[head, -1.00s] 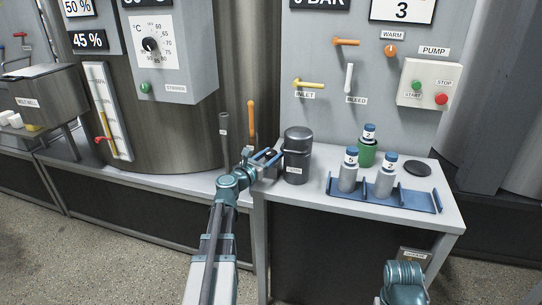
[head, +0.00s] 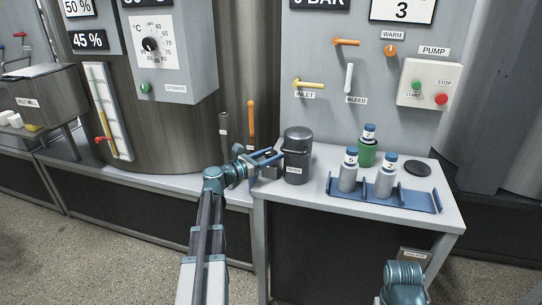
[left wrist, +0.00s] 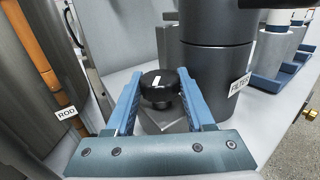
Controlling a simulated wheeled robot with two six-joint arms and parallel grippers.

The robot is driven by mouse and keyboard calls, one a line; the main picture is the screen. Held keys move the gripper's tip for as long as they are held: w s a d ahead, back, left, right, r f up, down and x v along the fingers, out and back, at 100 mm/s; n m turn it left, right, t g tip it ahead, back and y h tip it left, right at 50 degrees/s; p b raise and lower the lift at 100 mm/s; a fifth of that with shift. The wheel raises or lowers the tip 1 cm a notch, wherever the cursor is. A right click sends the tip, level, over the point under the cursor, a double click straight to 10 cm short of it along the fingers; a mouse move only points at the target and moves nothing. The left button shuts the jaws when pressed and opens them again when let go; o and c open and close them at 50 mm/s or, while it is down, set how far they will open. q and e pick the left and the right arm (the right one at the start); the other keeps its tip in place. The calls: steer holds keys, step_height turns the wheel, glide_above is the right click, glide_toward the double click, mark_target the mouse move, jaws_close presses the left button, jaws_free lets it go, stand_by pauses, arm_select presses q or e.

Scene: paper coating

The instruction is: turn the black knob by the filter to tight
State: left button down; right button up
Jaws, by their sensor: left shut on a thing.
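The black knob (left wrist: 158,86) stands beside the dark grey filter (left wrist: 215,65), with a short white mark on its top. In the head view the filter (head: 298,160) is an upright cylinder at the left end of the bench, and my gripper largely hides the knob. My left gripper (head: 276,157) reaches in from the left. In the left wrist view its two blue fingers (left wrist: 160,95) are shut on the knob, one on each side. I cannot read a tight mark. My right gripper is out of view; only part of my right arm shows at the bottom right.
A blue rack (head: 405,203) with grey bottles stands right of the filter, with a green container (head: 366,154) and a black disc (head: 417,169) behind. The orange-handled rod (head: 251,120) stands left of the filter. A panel with valves rises behind.

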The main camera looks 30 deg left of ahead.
arm_select(q)
steer(key=c, duration=0.5)
jaws_free()
